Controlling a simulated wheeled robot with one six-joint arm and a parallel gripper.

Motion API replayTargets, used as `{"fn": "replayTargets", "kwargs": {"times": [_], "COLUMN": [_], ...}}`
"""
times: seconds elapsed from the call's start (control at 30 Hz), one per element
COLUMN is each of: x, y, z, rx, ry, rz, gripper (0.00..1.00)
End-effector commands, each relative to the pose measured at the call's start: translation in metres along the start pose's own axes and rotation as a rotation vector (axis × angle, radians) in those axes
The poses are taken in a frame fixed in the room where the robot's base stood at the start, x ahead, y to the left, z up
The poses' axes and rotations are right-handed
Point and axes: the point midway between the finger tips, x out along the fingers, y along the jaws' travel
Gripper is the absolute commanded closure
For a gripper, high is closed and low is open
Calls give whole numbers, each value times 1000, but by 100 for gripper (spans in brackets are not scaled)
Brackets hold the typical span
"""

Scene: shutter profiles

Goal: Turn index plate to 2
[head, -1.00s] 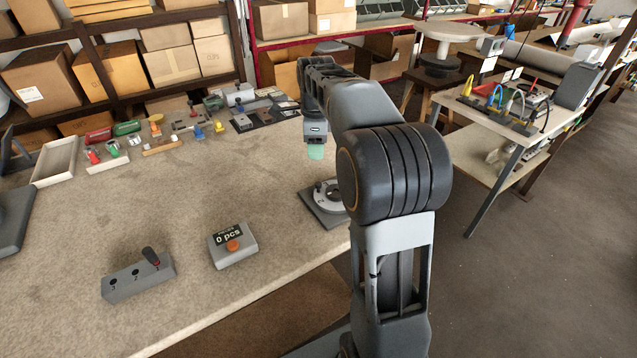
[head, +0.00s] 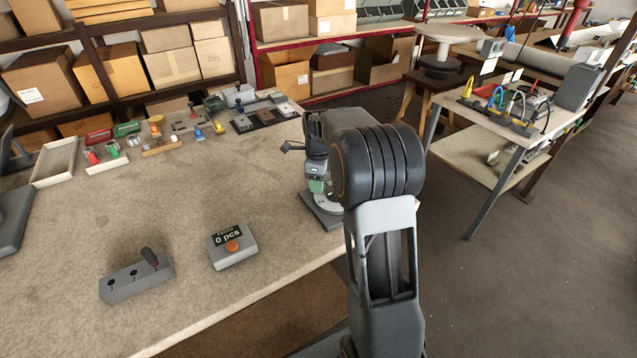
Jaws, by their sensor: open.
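The index plate (head: 326,204) is a light round disc on a dark square base (head: 319,216) at the table's right edge. My arm covers its right part, and its marks are too small to read. My gripper (head: 317,188), with green finger pads, is low over the disc, pointing down. It is open, with nothing seen between the fingers. I cannot tell whether the fingers touch the plate.
A grey block (head: 137,280) with numbered holes and a dark peg stands at the front left. A counter box (head: 232,247) reading "0 pcs" is nearby. Trays and small parts line the back. The table's middle is clear.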

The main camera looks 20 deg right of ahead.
Motion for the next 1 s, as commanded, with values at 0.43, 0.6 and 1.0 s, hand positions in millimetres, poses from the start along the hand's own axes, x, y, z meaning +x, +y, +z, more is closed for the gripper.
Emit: {"fn": "replayTargets", "kwargs": {"times": [0.43, 0.6, 1.0], "x": [11, 10, 10], "y": [0, 0, 0], "z": [0, 0, 0], "rx": [0, 0, 0], "ry": [0, 0, 0], "rz": [-1, -1, -1], "gripper": [52, 63, 100]}}
